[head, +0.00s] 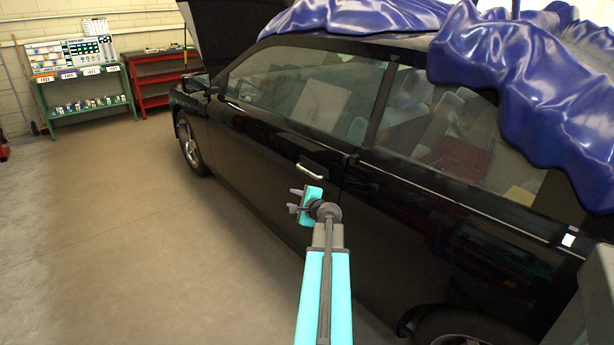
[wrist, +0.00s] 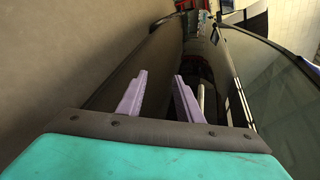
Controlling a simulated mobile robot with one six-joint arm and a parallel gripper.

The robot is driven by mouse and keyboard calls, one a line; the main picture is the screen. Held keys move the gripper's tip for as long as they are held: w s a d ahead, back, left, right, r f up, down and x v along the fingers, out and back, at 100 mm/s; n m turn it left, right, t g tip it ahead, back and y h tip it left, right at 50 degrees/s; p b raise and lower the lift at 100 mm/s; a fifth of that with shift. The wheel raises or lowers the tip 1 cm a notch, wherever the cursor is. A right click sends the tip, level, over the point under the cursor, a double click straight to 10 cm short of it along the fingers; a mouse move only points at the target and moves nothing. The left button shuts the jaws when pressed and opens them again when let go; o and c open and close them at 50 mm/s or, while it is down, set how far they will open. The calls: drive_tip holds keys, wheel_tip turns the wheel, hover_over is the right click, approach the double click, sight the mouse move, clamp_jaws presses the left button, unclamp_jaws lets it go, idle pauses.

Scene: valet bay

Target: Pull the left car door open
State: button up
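The black car's door (head: 262,150) looks shut, flush with the body. Its chrome handle (head: 312,171) is at the door's rear edge, just beyond my gripper in the head view. My gripper (head: 295,200) is open, with its two purple fingers pointing left, alongside the door. In the wrist view my gripper (wrist: 158,88) has a clear gap with nothing between the fingers. A pale bar, apparently the handle (wrist: 201,96), shows just right of the right finger, outside the gap. I cannot tell whether they touch.
A shiny blue cover (head: 530,85) drapes over the car's roof. The hood is raised. A green shelf rack (head: 88,108) and a red shelf unit (head: 155,80) stand at the back wall. The floor (head: 130,240) left of the car is clear.

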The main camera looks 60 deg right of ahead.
sight(309, 173)
drive_tip(key=s+d+r+m+h, duration=0.2)
drive_tip(key=s+d+r+m, duration=0.1)
drive_tip(key=s+d+r, duration=0.3)
drive_tip(key=shift+s+d+h, duration=0.25)
drive_tip(key=shift+d+h, duration=0.05)
drive_tip(key=shift+d, duration=0.2)
drive_tip(key=shift+w+d, duration=0.1)
drive_tip(key=shift+x, duration=6.8)
drive_tip(key=shift+r, duration=0.15)
clamp_jaws()
